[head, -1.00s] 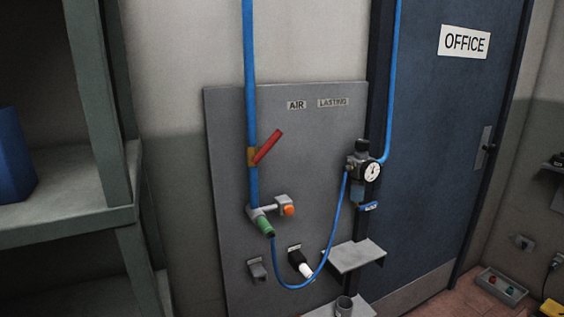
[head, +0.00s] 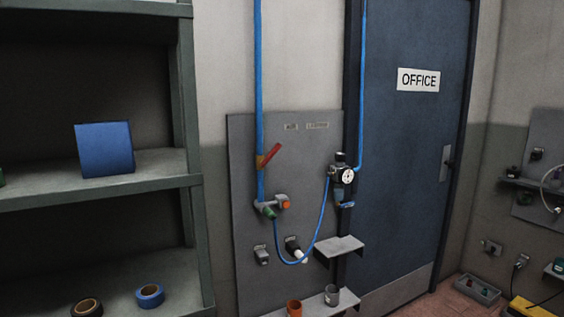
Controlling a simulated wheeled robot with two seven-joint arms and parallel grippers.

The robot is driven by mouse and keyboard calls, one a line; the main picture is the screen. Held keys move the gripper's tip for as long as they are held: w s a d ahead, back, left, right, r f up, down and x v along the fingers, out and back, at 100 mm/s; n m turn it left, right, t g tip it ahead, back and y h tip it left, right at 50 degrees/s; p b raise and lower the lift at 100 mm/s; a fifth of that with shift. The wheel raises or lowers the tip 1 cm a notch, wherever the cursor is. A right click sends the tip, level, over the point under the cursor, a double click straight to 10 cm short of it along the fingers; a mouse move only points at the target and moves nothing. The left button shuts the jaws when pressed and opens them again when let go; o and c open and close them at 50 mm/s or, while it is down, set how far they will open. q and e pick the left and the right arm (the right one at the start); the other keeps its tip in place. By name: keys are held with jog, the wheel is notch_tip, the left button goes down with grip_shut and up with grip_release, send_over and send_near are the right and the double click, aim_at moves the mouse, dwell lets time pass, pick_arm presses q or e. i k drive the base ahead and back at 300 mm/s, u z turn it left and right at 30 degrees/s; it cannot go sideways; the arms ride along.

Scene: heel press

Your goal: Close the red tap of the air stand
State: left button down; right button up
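The red tap (head: 270,154) is a red lever on the blue vertical air pipe (head: 260,90) of the air stand, a grey wall panel (head: 240,220). The lever slants up and to the right, at an angle to the pipe, from a brass-coloured body. Below it are a green coupling (head: 270,212) and an orange knob (head: 286,204). A thin blue hose (head: 322,225) loops from the coupling up to the regulator with a round gauge (head: 348,175). Neither of my grippers is in view.
Shelving (head: 196,230) stands at the left with a blue box (head: 104,149) and tape rolls (head: 150,295). Small ledges (head: 340,246) jut out under the panel, the lower one holding cups (head: 294,307). A blue office door (head: 410,150) is to the right. A tray (head: 478,289) lies on the floor.

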aim_at(276, 148)
jog(key=z, duration=0.45)
jog(key=i, duration=0.6)
jog(key=z, duration=0.5)
jog(key=i, duration=0.9)
jog(key=u, duration=0.35)
